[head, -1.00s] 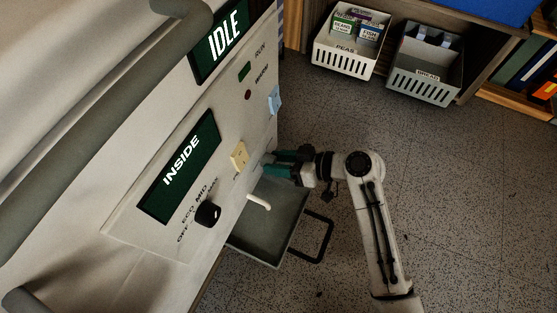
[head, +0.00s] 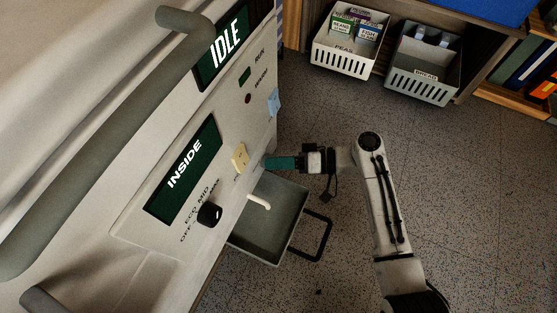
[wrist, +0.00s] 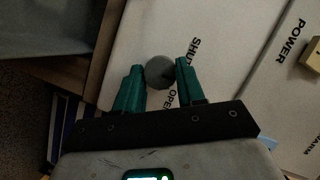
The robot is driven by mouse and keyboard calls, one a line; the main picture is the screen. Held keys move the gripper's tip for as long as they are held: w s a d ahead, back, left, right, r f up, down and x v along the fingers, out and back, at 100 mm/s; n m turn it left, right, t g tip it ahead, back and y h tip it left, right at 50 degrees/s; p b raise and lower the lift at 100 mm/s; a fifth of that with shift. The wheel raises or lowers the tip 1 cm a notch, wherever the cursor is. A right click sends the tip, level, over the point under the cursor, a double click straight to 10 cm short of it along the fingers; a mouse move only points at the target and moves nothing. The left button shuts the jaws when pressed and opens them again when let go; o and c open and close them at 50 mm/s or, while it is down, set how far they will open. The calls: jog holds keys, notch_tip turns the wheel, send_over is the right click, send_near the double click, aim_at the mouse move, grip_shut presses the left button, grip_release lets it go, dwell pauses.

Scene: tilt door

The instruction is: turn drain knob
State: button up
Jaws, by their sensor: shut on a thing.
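In the wrist view, a round grey knob (wrist: 159,71) sits on the pale panel beside the words SHUT and OPEN. My gripper (wrist: 161,76) has its two teal fingers on either side of this knob and is shut on it. In the head view, my gripper (head: 270,163) reaches the right part of the machine's front panel, and its fingers hide the knob. A white spout (head: 259,201) sticks out below, above a grey tray (head: 262,238).
The panel also has a black dial (head: 209,214), a cream POWER switch (head: 240,157), a blue switch (head: 273,101) and a green INSIDE display (head: 184,172). A thick grey bar handle (head: 120,130) crosses the machine's front. Bins (head: 345,50) stand at the back. The floor at right is clear.

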jog(key=m+y, duration=0.1)
jog(key=m, duration=0.1)
jog(key=m+y, duration=0.1)
jog(key=m, duration=0.2)
jog(key=m+y+b, duration=0.1)
jog(key=m, duration=0.2)
jog(key=shift+f, duration=0.3)
dwell(0.5)
jog(key=o, duration=1)
jog(key=shift+o, duration=0.2)
jog(key=shift+d, duration=0.1)
jog(key=d+f, duration=0.1)
jog(key=d, duration=0.9)
jog(key=shift+w+d+f, duration=0.2)
jog(key=shift+d+f, duration=0.05)
jog(key=shift+d, duration=0.05)
